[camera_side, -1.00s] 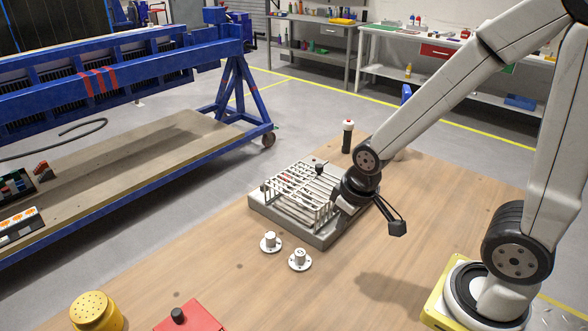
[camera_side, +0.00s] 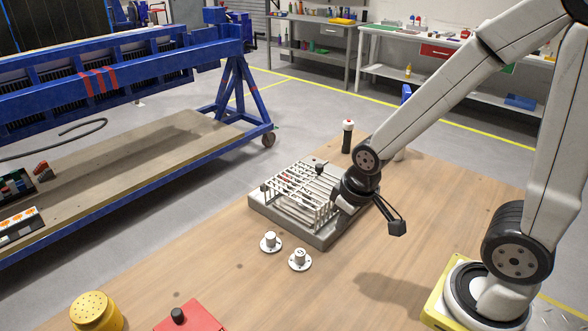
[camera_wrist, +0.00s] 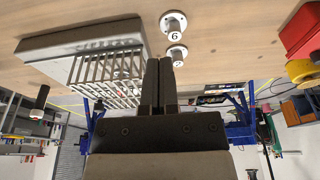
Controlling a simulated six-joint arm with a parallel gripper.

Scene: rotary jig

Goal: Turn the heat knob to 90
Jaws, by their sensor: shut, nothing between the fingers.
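The upper one's face has a mark like a 6 or 9; the lower one's mark is too small to read. I cannot tell which is the heat knob. My gripper (camera_wrist: 159,62) is shut and empty, its fingers together. It appears apart from both knobs, by the rack in the side view.
A grey base with a metal rack (camera_side: 300,195) stands behind the knobs; it also shows in the wrist view (camera_wrist: 105,72). A red box (camera_side: 195,318) with a black knob and a yellow round part (camera_side: 95,312) are at the front left. Table around the knobs is clear.

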